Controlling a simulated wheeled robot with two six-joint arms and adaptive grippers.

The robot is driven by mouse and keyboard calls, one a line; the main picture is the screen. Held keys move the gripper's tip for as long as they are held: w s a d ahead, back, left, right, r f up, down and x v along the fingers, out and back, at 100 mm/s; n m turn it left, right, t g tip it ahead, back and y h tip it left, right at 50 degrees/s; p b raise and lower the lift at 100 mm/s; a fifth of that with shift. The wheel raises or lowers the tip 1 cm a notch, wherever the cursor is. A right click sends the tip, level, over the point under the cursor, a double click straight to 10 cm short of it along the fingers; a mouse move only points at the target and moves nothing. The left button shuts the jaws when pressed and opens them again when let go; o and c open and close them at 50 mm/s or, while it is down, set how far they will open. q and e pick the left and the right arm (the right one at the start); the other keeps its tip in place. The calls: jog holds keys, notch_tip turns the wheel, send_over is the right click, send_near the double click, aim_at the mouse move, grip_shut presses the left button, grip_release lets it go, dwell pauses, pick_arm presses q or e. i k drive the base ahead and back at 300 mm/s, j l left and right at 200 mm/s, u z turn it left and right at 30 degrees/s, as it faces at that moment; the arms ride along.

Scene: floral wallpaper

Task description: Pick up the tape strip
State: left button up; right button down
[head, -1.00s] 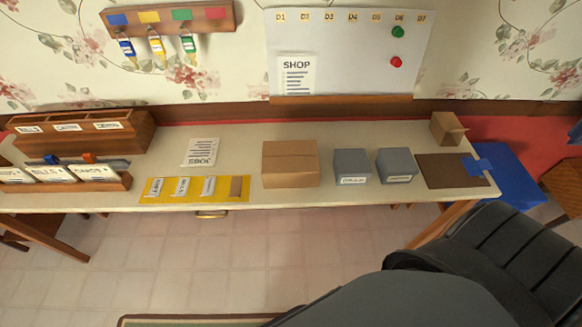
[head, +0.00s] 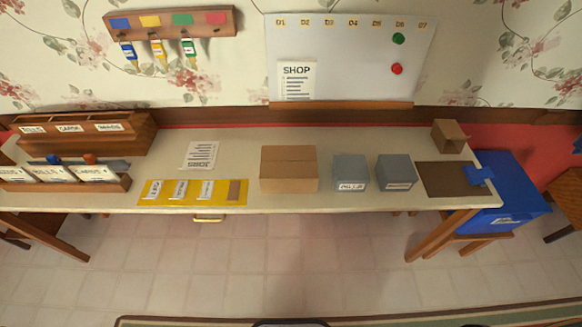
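A flat blue piece (head: 480,176), which looks like the tape strip, lies over the right edge of the brown mat (head: 443,184) at the table's right end. It reaches to the table edge, with blue behind it, so its outline is hard to tell there. Neither of my grippers is in view, and nothing is seen touching the blue piece.
The long table (head: 330,198) also bears an open small box (head: 447,136), two grey boxes (head: 351,174), a cardboard box (head: 289,170), a yellow mat (head: 193,199) and wooden card racks (head: 85,134). A blue bin (head: 515,205) stands beside the right end.

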aim_at(234, 193)
jog(key=j+z, duration=0.15)
jog(key=j, duration=0.4)
jog(key=j+z, duration=0.1)
jog(key=j, duration=0.45)
jog(key=j+z, duration=0.15)
jog(key=j, duration=0.4)
jog(key=k+j+z, duration=0.15)
jog(key=j, duration=0.4)
jog(key=k+j+z, duration=0.1)
jog(key=j, duration=0.45)
